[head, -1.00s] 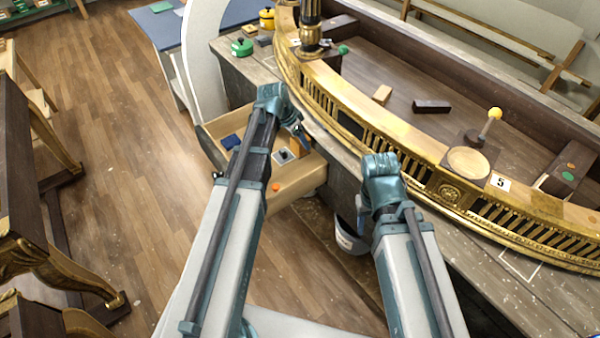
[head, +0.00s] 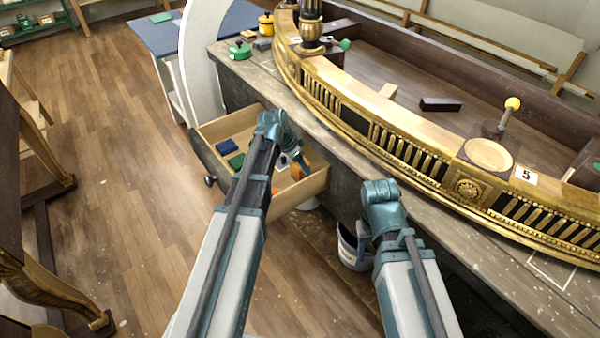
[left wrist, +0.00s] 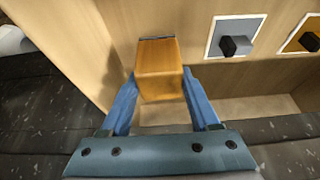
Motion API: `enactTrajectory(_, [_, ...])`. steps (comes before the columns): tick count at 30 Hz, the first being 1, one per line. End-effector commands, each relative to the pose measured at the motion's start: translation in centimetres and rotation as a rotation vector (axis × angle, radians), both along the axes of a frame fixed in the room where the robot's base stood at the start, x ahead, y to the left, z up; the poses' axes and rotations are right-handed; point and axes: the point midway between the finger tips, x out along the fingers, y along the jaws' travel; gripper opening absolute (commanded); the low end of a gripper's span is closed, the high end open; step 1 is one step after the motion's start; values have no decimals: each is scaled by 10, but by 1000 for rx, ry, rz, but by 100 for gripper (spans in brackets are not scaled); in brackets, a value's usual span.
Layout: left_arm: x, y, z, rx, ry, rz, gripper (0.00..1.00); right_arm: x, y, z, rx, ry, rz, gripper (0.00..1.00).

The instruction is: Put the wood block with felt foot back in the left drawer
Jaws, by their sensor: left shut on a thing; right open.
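The wood block with felt foot (left wrist: 159,72) is orange-brown with a dark strip at its far end in the left wrist view. My left gripper (left wrist: 163,92) is shut on it, with one blue finger at each side. In the head view my left gripper (head: 299,161) and the block (head: 304,156) are at the right side of the open left drawer (head: 298,193). The wrist view shows pale wood of the drawer below the block; I cannot tell how high the block is. My right gripper (head: 366,226) is open beside the console front, its fingertips mostly hidden by my arm.
The drawer holds a blue piece (head: 227,147), a green piece (head: 237,161) and an orange piece (head: 275,190). The curved gilt rail (head: 400,150) stands close right of the drawer. A bucket (head: 352,248) is below the bench.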

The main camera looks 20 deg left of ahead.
Motion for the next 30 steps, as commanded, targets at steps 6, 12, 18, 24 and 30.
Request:
enactTrajectory(6, [0,0,-14,0,0,0,0,0,0,-14,0,0,0,50])
enactTrajectory(12, [0,0,-14,0,0,0,0,0,0,-14,0,0,0,50])
enactTrajectory(18, [0,0,-16,0,0,0,78,0,0,-16,0,0,0,50])
enactTrajectory(24, [0,0,-16,0,0,0,92,0,0,-16,0,0,0,50])
enactTrajectory(30, [0,0,-15,0,0,0,92,0,0,-15,0,0,0,50])
